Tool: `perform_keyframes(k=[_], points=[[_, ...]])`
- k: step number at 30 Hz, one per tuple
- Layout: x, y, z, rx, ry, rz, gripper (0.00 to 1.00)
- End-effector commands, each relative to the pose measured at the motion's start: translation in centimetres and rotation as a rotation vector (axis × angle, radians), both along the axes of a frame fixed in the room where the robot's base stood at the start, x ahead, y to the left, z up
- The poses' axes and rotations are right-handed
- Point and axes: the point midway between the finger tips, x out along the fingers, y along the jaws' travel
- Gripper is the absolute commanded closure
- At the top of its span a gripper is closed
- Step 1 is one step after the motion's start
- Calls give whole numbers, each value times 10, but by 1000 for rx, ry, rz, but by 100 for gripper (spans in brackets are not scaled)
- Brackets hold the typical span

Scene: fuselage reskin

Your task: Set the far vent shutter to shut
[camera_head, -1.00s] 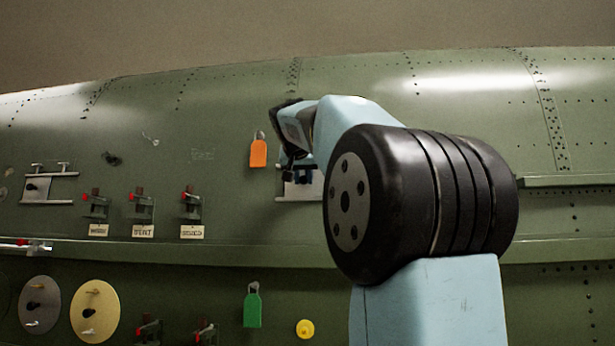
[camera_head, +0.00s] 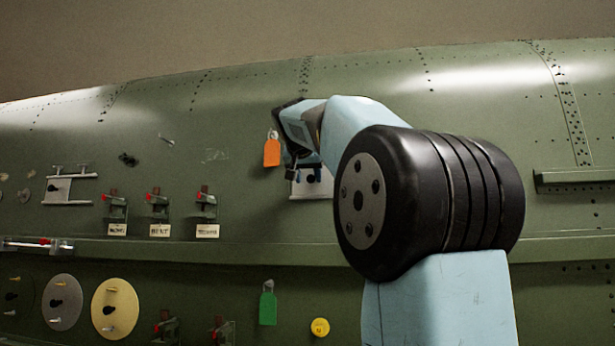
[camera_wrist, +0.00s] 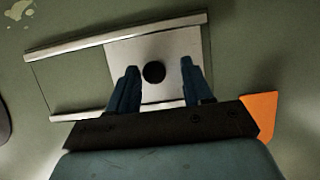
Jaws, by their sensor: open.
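A vent shutter (camera_head: 312,186) is on the green fuselage wall, partly hidden behind my arm in the head view. In the wrist view its pale sliding plate (camera_wrist: 191,40) sits between two rails, toward their right end, with a round black knob (camera_wrist: 154,72) on it. The left part of the frame shows green skin with a thin outline. My gripper (camera_wrist: 159,66) is open, one finger on each side of the knob, with gaps visible; contact or depth cannot be told. Another shutter (camera_head: 59,190) is farther left on the wall, with its plate at the left of its rails.
An orange tag (camera_head: 272,152) hangs close to the left of my gripper; orange also shows in the wrist view (camera_wrist: 262,112). Several red-tipped clamps (camera_head: 158,205) with labels, round discs (camera_head: 115,308), a green tag (camera_head: 267,307) and a yellow knob (camera_head: 320,327) are nearby. A ledge (camera_head: 240,250) runs below.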

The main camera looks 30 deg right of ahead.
Motion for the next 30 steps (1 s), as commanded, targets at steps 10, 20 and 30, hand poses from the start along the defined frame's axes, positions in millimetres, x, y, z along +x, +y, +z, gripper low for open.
perform_keyframes(k=[10,20,30], points=[[-33,25,18,-2,-4,0,50],[-78,62,41,-1,-3,1,50],[-98,79,51,0,0,1,50]])
